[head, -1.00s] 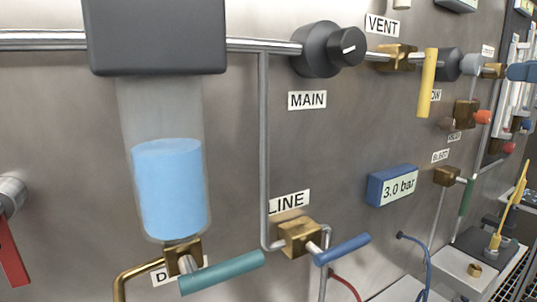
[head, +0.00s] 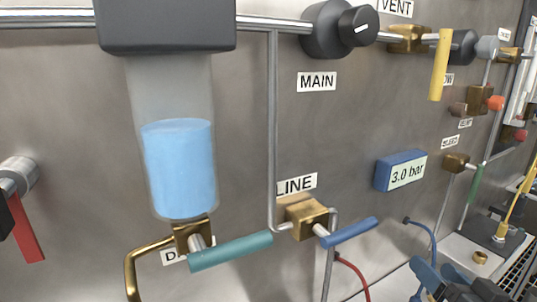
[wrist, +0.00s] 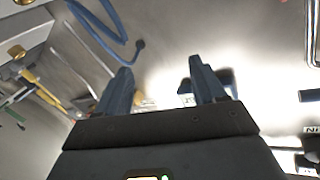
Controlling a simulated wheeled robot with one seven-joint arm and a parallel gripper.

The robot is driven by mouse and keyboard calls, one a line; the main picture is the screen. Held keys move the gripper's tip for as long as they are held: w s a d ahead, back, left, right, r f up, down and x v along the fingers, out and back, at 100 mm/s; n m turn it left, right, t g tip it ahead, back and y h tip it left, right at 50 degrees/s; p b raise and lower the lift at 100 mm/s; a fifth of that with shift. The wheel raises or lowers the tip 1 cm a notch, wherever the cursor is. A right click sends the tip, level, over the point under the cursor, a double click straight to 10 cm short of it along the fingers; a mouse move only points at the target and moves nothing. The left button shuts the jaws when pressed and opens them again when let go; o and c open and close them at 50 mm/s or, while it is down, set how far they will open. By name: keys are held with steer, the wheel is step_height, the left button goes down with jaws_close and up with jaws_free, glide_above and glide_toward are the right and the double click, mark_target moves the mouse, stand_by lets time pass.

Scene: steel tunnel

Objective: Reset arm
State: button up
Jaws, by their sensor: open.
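My gripper (head: 432,281) shows at the lower right of the head view, below the blue gauge and in front of the panel. In the wrist view my gripper (wrist: 160,85) has its two dark blue fingers spread apart, with nothing between them. It is open and empty. The rest of my arm is outside the head view.
The steel panel carries a clear cylinder of blue liquid (head: 181,168), a teal-handled valve (head: 230,251), a blue-handled LINE valve (head: 349,230), a black MAIN knob (head: 357,27), a yellow handle (head: 439,65) and a 3.0 bar gauge (head: 400,171). A blue hose (head: 424,233) hangs near my gripper.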

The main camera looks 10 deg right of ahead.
steer(key=s+a+f+g, duration=0.1)
steer(key=s+a+f, duration=0.2)
steer(key=s, duration=0.3)
steer(key=s+a+f+h, duration=0.1)
steer(key=s+a+f, duration=0.2)
steer(key=s, duration=0.2)
steer(key=s+a+f+g, duration=0.1)
steer(key=s+a+f, duration=0.2)
steer(key=s, duration=0.3)
steer(key=s+a+r+n+y, duration=0.1)
steer(key=s+a+r+n, duration=0.1)
steer(key=s, duration=0.6)
steer(key=s+a+r+n, duration=0.2)
steer(key=s, duration=0.7)
steer(key=shift+s+a+n+y, duration=0.2)
steer(key=shift+n+y, duration=0.2)
stand_by(0.6)
